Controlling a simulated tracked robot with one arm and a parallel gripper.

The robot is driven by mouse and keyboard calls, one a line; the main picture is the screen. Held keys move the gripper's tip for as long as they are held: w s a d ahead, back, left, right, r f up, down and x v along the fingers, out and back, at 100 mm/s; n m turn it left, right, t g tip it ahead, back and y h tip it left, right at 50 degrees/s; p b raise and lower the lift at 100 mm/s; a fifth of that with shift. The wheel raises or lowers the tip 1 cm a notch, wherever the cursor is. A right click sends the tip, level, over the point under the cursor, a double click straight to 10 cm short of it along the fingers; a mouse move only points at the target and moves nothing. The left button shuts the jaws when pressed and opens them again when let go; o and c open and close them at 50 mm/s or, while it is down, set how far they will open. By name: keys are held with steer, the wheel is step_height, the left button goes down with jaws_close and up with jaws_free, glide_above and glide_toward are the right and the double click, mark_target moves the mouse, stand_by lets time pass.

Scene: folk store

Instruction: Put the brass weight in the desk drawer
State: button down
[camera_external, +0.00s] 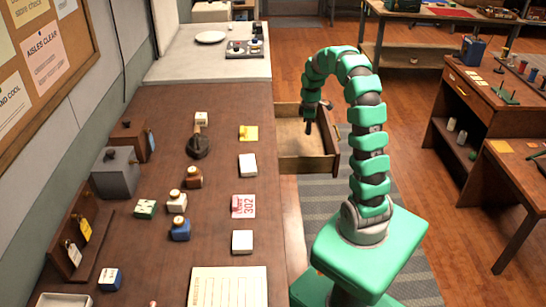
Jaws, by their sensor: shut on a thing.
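The desk drawer (297,163) is pulled out from the right side of the brown desk, and its wooden inside looks empty. My gripper (320,127) points down at the far end of the drawer front. It appears shut on the drawer handle, but the grip is small and dark and the handle is hard to make out. A small brass-coloured thing, which looks like the brass weight (243,131), lies on a yellow note near the desk's right edge. It is apart from my gripper, to its left.
A workbench (500,95) with a shelf stands at the right. Open floor lies beyond the drawer.

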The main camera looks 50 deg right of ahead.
mark_target(307, 151)
step_height(307, 151, down, 10)
steer(key=shift+b, duration=1.15)
steer(key=shift+r, duration=0.1)
steer(key=c, duration=1.1)
jaws_free()
steer(key=shift+c, duration=0.2)
step_height(307, 151, up, 12)
steer(key=shift+p, duration=1.25)
